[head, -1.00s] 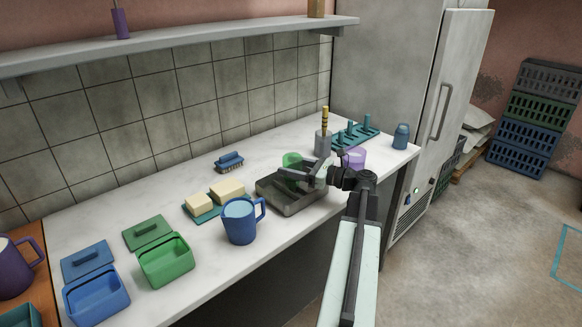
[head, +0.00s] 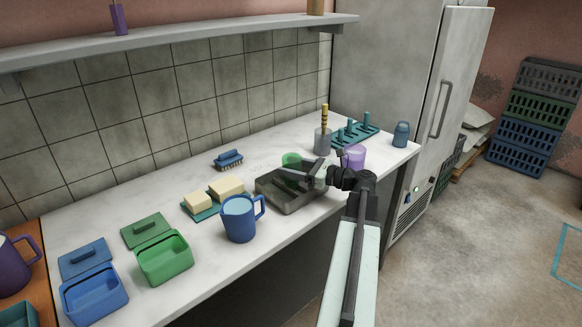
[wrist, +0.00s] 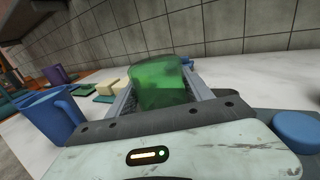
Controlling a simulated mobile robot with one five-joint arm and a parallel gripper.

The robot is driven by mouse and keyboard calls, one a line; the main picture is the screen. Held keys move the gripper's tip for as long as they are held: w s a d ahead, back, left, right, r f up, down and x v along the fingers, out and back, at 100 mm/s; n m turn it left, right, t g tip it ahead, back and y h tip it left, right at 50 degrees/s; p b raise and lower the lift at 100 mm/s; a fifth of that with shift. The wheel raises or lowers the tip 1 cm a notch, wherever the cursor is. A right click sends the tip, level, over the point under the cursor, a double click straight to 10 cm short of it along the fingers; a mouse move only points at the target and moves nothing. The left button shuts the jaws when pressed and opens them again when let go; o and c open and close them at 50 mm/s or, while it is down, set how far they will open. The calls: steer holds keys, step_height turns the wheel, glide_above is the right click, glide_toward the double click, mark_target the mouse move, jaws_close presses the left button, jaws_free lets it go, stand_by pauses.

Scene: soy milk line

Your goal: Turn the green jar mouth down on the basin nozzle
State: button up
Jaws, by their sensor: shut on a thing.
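The green jar (head: 291,158) is held in my gripper (head: 302,172) over the dark grey basin (head: 288,204) on the counter. In the wrist view the translucent green jar (wrist: 160,84) sits between the two fingers, which press on its sides. The jar looks tilted in the head view, but which way its mouth faces is hard to tell. The basin's nozzle is hidden behind my gripper and the jar. I cannot tell whether the jar touches the basin.
A blue jug (head: 239,219) stands left of the basin at the counter's front. Bare counter lies behind the basin.

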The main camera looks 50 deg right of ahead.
steer(key=o, duration=1.2)
steer(key=v, duration=0.8)
